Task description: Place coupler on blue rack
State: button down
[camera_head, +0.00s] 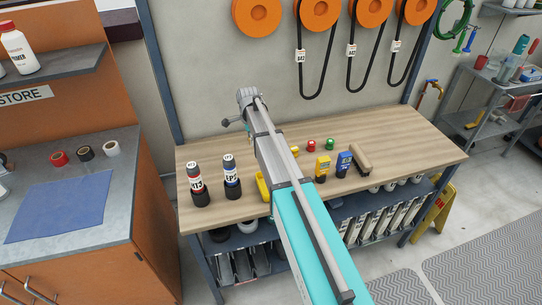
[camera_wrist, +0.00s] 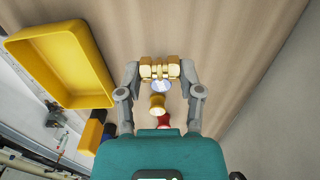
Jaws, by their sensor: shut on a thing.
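In the wrist view my gripper (camera_wrist: 160,68) is shut on a brass-coloured coupler (camera_wrist: 160,73) with a pale, shiny round face. The fingers close on it from both sides, above the wooden bench. In the head view my arm covers the gripper and the coupler. No blue rack can be made out for certain; the workbench (camera_head: 410,150) has a dark blue frame with a loaded lower shelf.
A yellow tray (camera_wrist: 62,65) lies left of my gripper in the wrist view. Small red (camera_head: 311,145) and green (camera_head: 330,143) pieces, bottles (camera_head: 231,175) and yellow (camera_head: 322,168) and blue (camera_head: 343,163) items stand on the bench. The bench's right end is clear.

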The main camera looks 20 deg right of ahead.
jog(key=b, duration=0.6)
send_over(252, 161)
jog(key=shift+d+f, duration=0.1)
jog(key=shift+f, duration=3)
jog(key=shift+f, duration=0.1)
jog(key=shift+f+b, duration=1.75)
jog(key=shift+b, duration=0.05)
jog(key=shift+f, duration=0.2)
jog(key=shift+c, duration=1.3)
grip_release()
jog(key=shift+r, duration=0.1)
jog(key=shift+r, duration=0.2)
notch_tip(252, 161, up, 12)
jog(key=p, duration=1.2)
